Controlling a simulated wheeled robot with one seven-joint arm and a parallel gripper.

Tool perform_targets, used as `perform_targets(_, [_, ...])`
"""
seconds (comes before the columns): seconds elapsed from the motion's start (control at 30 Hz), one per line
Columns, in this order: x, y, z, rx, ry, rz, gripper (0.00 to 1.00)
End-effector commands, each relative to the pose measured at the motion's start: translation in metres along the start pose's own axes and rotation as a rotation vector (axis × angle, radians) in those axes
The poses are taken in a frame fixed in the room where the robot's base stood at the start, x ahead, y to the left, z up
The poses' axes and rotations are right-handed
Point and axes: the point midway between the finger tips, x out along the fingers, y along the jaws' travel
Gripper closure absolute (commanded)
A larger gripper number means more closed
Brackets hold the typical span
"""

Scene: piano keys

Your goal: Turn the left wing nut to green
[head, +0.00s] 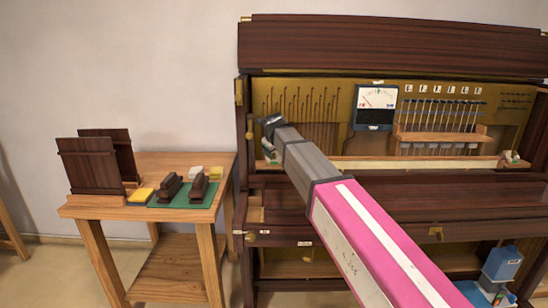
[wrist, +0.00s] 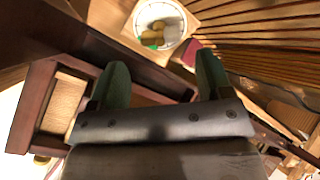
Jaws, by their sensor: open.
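The left wing nut (wrist: 158,30) is tan, with rounded wings, on a round white dial (wrist: 139,16) at the top of the wrist view. A green patch shows on the dial's lower left, beside the nut; the nut's exact pointing is hard to tell. My gripper (wrist: 163,68) is open and empty, its two green fingers spread below the dial in that view, apart from the nut. In the head view my gripper (head: 271,124) is at the piano's left side, and the left dial there is small and mostly hidden near my arm.
A similar right dial (head: 511,157) sits at the far end of the pale rail (head: 420,163). Strings, a meter (head: 376,105) and a hammer rack (head: 440,138) stand behind. A wooden side table (head: 150,212) with brushes is at left. Dark case wood lies close to my gripper's left.

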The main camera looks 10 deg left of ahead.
Motion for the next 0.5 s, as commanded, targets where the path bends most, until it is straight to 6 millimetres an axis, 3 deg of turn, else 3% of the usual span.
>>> perform_targets(0.5, [0.014,0.000,0.000,0.000,0.001,0.001,0.28])
